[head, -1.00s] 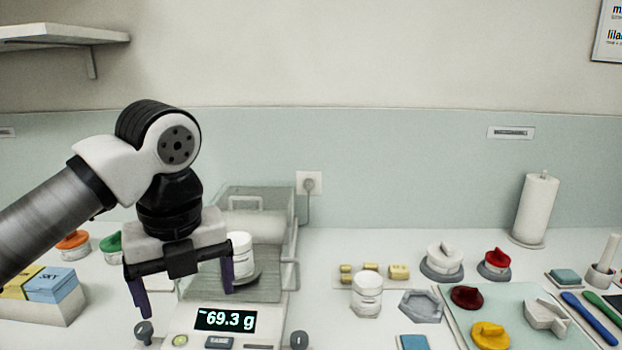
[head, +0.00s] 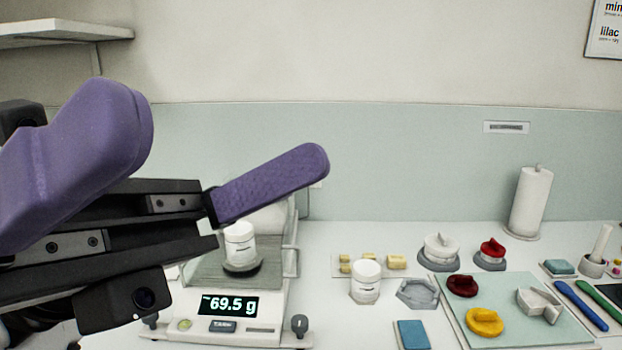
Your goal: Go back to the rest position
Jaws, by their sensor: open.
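My gripper (head: 235,145) is large and close to the head camera at the left, with its two purple fingers spread apart and nothing between them. It covers the left part of the bench. A balance (head: 215,333) stands behind and below it, and its display reads 69.5 g. One finger hides part of the balance's upper body.
Right of the balance are another white jar (head: 366,281), a grey hexagonal holder (head: 418,293) and a blue block (head: 412,335). A pale green mat (head: 480,309) holds red, yellow and white pieces. A paper roll (head: 529,203) stands at the back right. A shelf (head: 65,32) juts out upper left.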

